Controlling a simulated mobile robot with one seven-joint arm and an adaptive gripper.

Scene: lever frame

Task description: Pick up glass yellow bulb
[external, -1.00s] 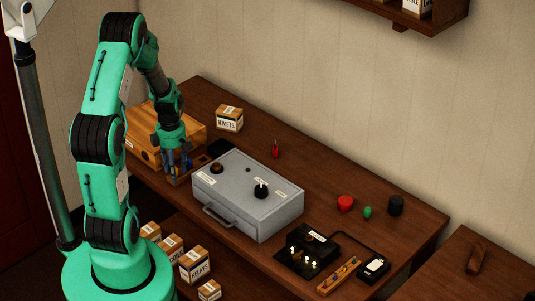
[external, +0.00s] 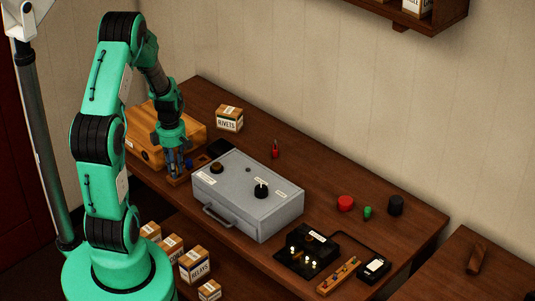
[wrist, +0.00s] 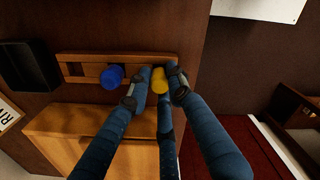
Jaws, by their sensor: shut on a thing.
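The yellow bulb (wrist: 160,80) shows in the wrist view between my fingertips, over the right end of a wooden holder (wrist: 70,58). My gripper (wrist: 157,86) is shut on it, with dark blue fingers on both sides. I cannot tell whether the bulb still touches the holder. A blue bulb (wrist: 111,76) sits at the holder just left of my fingers. In the external view my gripper (external: 177,172) points down at the table's left part, and the yellow bulb is hidden there.
A wooden box (external: 180,120) stands right behind the gripper. A grey metal case (external: 245,200) is close on its right. A black tray (wrist: 28,65) lies near the holder. A RIVETS box (external: 229,118) stands at the back. The table edge is close in front.

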